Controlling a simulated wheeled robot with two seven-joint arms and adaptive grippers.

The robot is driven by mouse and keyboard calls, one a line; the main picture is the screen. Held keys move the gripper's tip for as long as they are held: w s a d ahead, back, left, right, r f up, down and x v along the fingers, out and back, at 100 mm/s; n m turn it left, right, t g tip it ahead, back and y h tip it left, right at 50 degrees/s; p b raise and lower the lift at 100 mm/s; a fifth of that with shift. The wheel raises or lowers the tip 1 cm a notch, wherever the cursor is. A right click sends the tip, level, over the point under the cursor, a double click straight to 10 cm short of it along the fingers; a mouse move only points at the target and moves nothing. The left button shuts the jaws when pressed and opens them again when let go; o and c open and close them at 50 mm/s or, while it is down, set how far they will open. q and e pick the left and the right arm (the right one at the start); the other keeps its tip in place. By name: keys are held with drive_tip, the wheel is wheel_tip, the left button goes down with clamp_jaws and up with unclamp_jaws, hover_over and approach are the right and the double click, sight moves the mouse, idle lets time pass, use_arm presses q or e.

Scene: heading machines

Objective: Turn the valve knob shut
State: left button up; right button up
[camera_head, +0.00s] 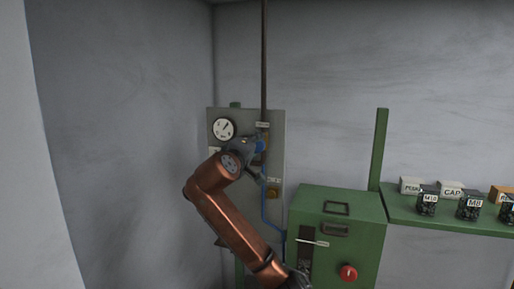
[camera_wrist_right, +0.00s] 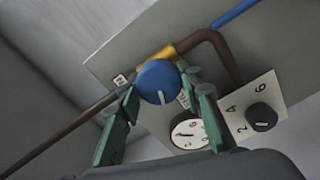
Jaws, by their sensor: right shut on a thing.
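The blue round valve knob (camera_wrist_right: 157,78) sits on a brass fitting (camera_wrist_right: 160,54) in a brown pipe on the grey panel. A pale mark on its face points toward the lower part of the wrist view. My right gripper (camera_wrist_right: 159,95) is shut on the knob, with a green-padded finger on each side. In the head view my right gripper (camera_head: 256,146) is at the panel (camera_head: 278,120) and largely covers the knob (camera_head: 261,145). My left gripper is not in view.
A round gauge (camera_head: 223,129) is on the panel, upper left. A black knob (camera_wrist_right: 263,117) on a numbered plate shows in the wrist view. A green cabinet (camera_head: 375,208) with a red knob (camera_head: 348,272) stands at right, beside a shelf (camera_head: 440,217) with small labelled boxes.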

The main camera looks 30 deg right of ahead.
drive_tip(key=shift+f+n, duration=0.1)
drive_tip(key=shift+n, duration=1.9)
drive_tip(key=o, duration=1.2)
drive_tip(key=shift+w+a, duration=0.1)
drive_tip(key=shift+c, duration=0.2)
drive_tip(key=v, duration=1.2)
